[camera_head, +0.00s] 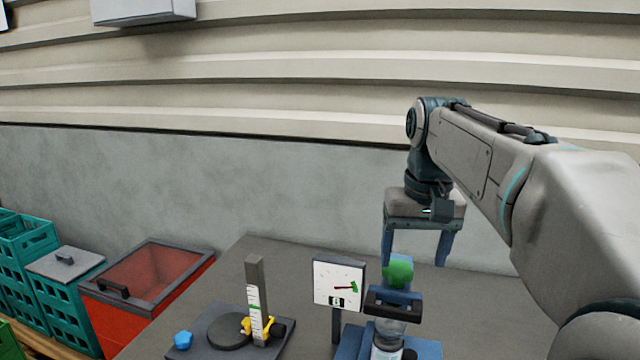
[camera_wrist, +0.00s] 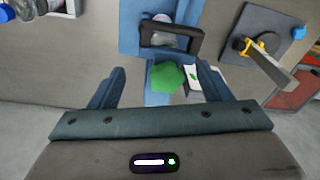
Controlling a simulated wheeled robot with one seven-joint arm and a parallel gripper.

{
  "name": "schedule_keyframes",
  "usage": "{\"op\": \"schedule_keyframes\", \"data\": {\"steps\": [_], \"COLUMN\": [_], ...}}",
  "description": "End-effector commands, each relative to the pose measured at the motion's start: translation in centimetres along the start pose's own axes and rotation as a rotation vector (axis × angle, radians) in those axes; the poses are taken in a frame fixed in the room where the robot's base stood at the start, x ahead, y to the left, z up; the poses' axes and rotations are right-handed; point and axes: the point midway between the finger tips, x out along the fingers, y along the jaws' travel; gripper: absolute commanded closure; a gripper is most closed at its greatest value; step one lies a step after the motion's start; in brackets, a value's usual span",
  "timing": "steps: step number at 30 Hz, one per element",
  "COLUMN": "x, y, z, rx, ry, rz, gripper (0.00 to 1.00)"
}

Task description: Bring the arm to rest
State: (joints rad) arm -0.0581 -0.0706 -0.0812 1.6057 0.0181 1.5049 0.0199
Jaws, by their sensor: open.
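My arm reaches in from the right in the head view, and my gripper (camera_head: 416,258) points down above the table. Its two blue fingers are spread apart with nothing between them. A blue machine with a green knob (camera_head: 398,274) and a dark frame (camera_head: 394,304) stands just below the gripper. In the wrist view my gripper (camera_wrist: 160,82) is also open, and the green knob (camera_wrist: 167,77) shows between the fingers. I cannot tell the exact gap between knob and fingers. A clear bottle-like piece (camera_head: 388,338) sits under the dark frame.
A white dial panel (camera_head: 338,284) stands left of the machine. Further left is a dark plate (camera_head: 200,345) with an upright scale (camera_head: 256,300). A red lidded bin (camera_head: 150,285) and teal crates (camera_head: 30,262) stand at the left. The wall is behind the table.

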Motion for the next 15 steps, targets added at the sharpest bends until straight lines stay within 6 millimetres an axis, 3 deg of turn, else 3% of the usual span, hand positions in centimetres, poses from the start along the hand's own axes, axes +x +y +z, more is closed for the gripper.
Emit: {"op": "schedule_keyframes", "data": {"steps": [15], "x": [13.0], "y": [0.3], "z": [12.9], "rx": [-0.030], "ry": [0.123], "rz": [0.010], "gripper": [0.28]}}
